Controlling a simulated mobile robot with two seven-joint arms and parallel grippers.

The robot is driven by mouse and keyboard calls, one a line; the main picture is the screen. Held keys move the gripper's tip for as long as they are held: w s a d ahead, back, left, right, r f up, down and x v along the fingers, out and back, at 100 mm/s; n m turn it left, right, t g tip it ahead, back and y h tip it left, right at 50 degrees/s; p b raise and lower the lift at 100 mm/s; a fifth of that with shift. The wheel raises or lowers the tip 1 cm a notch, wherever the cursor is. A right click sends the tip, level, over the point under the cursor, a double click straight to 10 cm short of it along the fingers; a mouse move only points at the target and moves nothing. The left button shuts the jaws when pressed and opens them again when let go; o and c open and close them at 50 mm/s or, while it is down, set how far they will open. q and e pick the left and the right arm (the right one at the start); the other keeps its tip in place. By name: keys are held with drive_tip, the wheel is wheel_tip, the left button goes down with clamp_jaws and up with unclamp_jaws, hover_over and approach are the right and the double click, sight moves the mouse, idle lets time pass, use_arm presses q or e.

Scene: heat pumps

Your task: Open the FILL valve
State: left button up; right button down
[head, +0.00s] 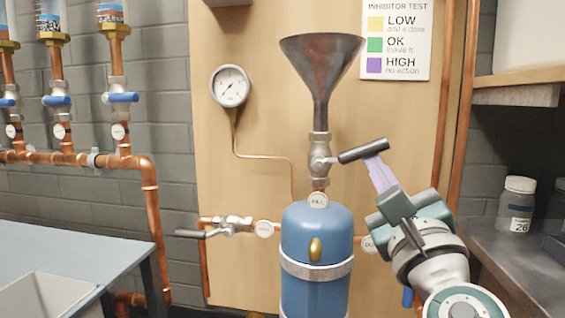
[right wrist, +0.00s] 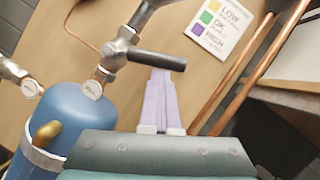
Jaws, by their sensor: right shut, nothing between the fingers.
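The FILL valve (head: 320,160) is a metal valve between the dark funnel (head: 321,65) and the blue tank (head: 317,240), with a white tag (head: 317,200) below it. Its black-gripped lever (head: 363,151) points sideways to the right, tilted slightly up. In the right wrist view the lever (right wrist: 157,60) crosses just beyond my fingertips. My right gripper (head: 376,160) is shut and empty, its pale lilac fingers together at the underside of the lever's outer end. I cannot tell whether they touch it. In the right wrist view the shut fingers (right wrist: 159,75) point at the lever. My left gripper is not in view.
Another black-handled valve (head: 233,225) is left of the tank. A pressure gauge (head: 230,86) and an inhibitor chart (head: 397,38) are on the wooden board. Copper pipes (head: 440,110) run down the right. A bottle (head: 516,204) stands on the right shelf. A blue-grey table (head: 75,250) is at left.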

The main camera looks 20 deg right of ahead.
drive_tip(key=w+a+r+n+g+y+p, duration=0.1)
drive_tip(key=a+r+n+y+p, duration=0.1)
drive_tip(key=n+p, duration=0.4)
drive_tip(key=w+a+r+n+g+y+p, duration=0.1)
drive_tip(key=r+n+p, duration=0.4)
drive_tip(key=p, duration=0.8)
drive_tip(key=shift+w+a+r+n+g+y+p, duration=0.15)
drive_tip(key=shift+w+a+n+g+y+p, duration=0.2)
drive_tip(key=shift+a+n+y, duration=0.55)
drive_tip(key=shift+s+d, duration=0.1)
drive_tip(key=shift+d, duration=0.1)
